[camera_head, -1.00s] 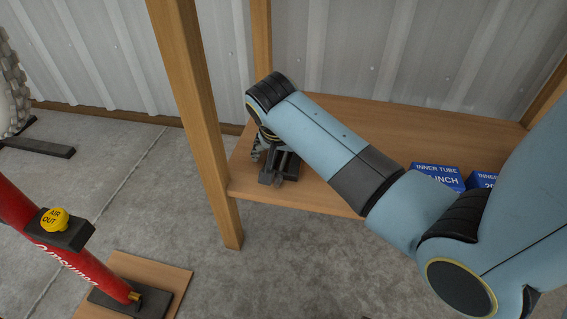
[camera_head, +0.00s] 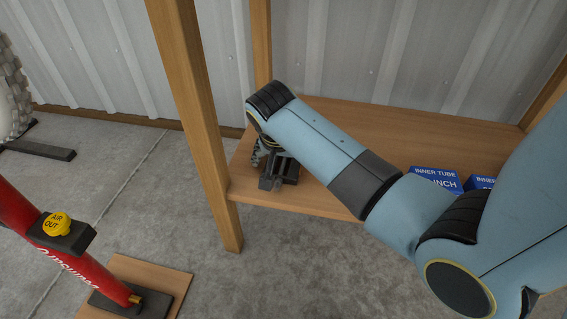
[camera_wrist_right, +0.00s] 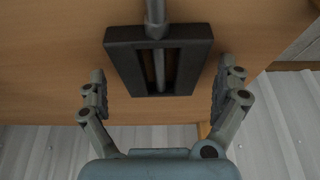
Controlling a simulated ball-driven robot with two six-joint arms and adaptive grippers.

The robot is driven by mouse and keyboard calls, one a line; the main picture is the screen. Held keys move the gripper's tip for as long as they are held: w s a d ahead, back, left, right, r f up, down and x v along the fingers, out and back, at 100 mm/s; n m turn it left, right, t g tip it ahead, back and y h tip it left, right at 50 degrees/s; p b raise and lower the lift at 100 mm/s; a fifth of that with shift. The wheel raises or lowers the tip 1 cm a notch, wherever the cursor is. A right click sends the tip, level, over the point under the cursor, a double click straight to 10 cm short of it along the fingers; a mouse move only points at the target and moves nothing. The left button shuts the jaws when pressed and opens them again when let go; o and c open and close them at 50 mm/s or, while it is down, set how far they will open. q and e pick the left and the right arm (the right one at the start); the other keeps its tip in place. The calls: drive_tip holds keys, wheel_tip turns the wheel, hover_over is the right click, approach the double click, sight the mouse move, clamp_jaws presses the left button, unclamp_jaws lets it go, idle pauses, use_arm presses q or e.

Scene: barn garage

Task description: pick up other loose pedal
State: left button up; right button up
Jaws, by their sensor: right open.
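The loose pedal (camera_wrist_right: 198,48) lies on the wooden shelf, a dark rectangular frame with a grey spindle, seen in the right wrist view. It also shows in the head view (camera_head: 290,172), partly hidden by my gripper and wrist. My right gripper (camera_wrist_right: 158,88) is open, with one finger on each side of the pedal's frame and a gap to each side. In the head view the right gripper (camera_head: 270,178) is at the shelf's left end, mostly below my wrist. My left gripper is not in view.
The wooden shelf (camera_head: 400,125) has posts, one (camera_head: 190,110) close to the left of my wrist. Blue inner tube boxes (camera_head: 435,180) stand on its right part. A red pump (camera_head: 70,265) with a yellow button stands on the floor at lower left.

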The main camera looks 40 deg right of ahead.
drive_tip(key=shift+c, duration=0.3)
drive_tip(key=shift+s, duration=0.1)
drive_tip(key=c, duration=1.2)
drive_tip(key=shift+f, duration=0.1)
